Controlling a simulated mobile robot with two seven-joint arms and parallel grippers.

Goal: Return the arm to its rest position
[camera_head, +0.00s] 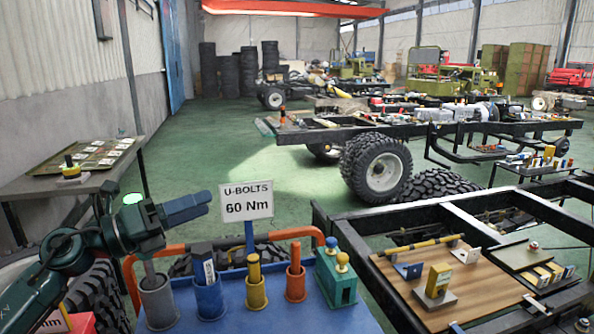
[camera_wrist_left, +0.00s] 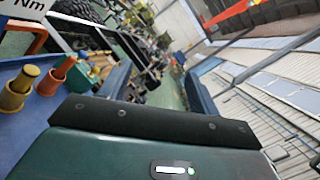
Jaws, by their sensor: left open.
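My left arm (camera_head: 70,255) comes in from the left in the head view, bent, with its dark green gripper (camera_head: 192,207) pointing right above the blue cart top. In the left wrist view its two fingers (camera_wrist_left: 160,92) stand apart with nothing between them. The gripper is open and empty. Below it on the blue cart top (camera_head: 275,318) stand a grey cup (camera_head: 158,305), a blue cup (camera_head: 210,298), a yellow cup (camera_head: 256,292) and an orange cup (camera_head: 296,285), holding tool-like pieces. My right gripper is not in view.
A sign reading "U-BOLTS 60 Nm" (camera_head: 246,201) stands close right of the gripper. A green block with knobs (camera_head: 337,280) sits at the cart's right. A side table (camera_head: 40,184) is at left; a chassis frame with a wooden board (camera_head: 480,295) is at right.

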